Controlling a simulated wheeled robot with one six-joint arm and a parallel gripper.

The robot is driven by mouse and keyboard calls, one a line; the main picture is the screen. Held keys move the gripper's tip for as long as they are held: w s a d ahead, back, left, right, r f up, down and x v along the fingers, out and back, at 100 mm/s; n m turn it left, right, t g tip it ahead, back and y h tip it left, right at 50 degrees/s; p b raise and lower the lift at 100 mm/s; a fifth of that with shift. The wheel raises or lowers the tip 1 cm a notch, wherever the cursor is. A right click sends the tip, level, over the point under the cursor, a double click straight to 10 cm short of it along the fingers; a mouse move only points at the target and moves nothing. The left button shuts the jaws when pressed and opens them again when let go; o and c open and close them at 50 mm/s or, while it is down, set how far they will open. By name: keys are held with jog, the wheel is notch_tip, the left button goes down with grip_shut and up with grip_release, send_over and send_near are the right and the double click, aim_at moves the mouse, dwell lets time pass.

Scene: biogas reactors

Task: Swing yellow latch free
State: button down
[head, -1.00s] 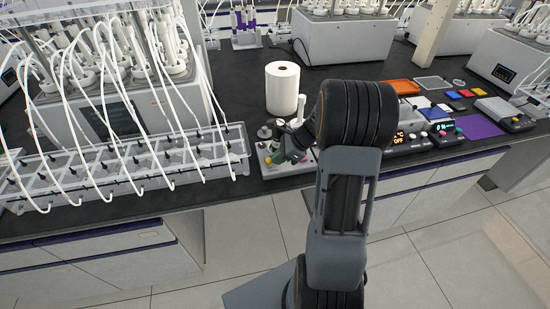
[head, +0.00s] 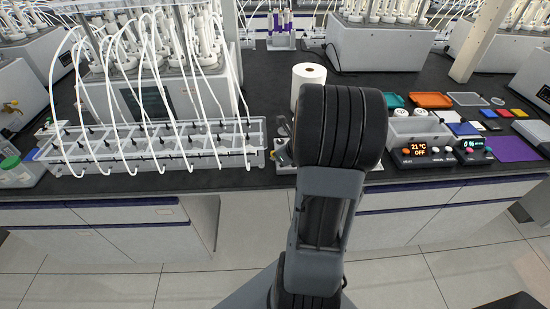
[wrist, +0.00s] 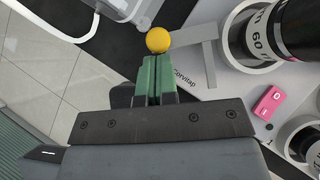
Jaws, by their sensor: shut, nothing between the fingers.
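The yellow round knob (wrist: 159,40) shows in the wrist view, just beyond my fingertips, on or over a light grey panel marked "Corvitap". Whether the fingertips touch it I cannot tell. A grey angled bar (wrist: 209,65) lies right beside the knob; the wrist view does not show clearly how they join. My gripper (wrist: 156,62) has its green fingers shut together with nothing between them. In the head view my own arm hides the gripper and the knob; only the edge of the device's base shows.
A pink O/I switch (wrist: 268,102) and a dark cylinder in a white ring marked "60" (wrist: 258,52) are on the panel's right. A clear tube rack (head: 155,150) stands left of my arm, a white paper roll (head: 308,78) behind it. Control boxes (head: 421,152) stand to the right.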

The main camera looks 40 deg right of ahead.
jog(key=shift+w+a, duration=0.2)
dwell(0.6)
jog(key=s+p+v, duration=0.1)
jog(key=v, duration=0.5)
jog(key=s+a+f+p+v, duration=0.1)
jog(key=v, duration=0.6)
jog(key=shift+d+f, duration=0.2)
jog(key=shift+f, duration=0.1)
